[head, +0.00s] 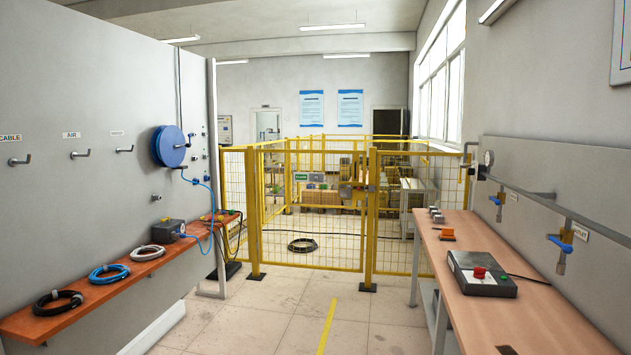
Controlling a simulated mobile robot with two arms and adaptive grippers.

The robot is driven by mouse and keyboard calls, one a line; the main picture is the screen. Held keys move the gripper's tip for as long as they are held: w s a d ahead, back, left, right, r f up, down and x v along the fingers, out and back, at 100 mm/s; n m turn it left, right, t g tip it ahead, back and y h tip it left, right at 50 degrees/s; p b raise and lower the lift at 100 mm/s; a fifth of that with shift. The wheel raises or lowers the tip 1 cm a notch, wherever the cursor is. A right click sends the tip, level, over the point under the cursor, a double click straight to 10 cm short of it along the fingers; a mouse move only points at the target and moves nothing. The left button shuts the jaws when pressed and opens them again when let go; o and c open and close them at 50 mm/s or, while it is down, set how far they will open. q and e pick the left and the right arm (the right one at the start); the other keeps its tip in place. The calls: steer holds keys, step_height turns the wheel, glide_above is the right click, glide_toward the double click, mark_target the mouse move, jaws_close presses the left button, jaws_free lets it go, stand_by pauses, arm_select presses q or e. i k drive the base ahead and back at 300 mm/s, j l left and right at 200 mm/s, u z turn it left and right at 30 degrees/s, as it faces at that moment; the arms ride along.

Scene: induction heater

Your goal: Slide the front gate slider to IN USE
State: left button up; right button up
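The yellow mesh front gate (315,225) stands across the aisle ahead and looks closed. A small green sign plate (301,176) with white lettering hangs on its upper left part. It may be the slider, but its text is too small to read. I cannot tell the slider's position. Neither of my grippers can be made out in the head view.
A wooden bench (440,270) on the right holds a control box with a red button (482,284). A wooden shelf (195,250) on the left carries coiled cables (110,273). The tiled floor between, with a yellow line (326,328), is clear up to the gate.

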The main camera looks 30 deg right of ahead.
mark_target(313, 176)
steer(key=i+l+z, duration=0.35)
steer(key=i, duration=0.5)
steer(key=i+z, duration=0.35)
steer(key=i, duration=3.2)
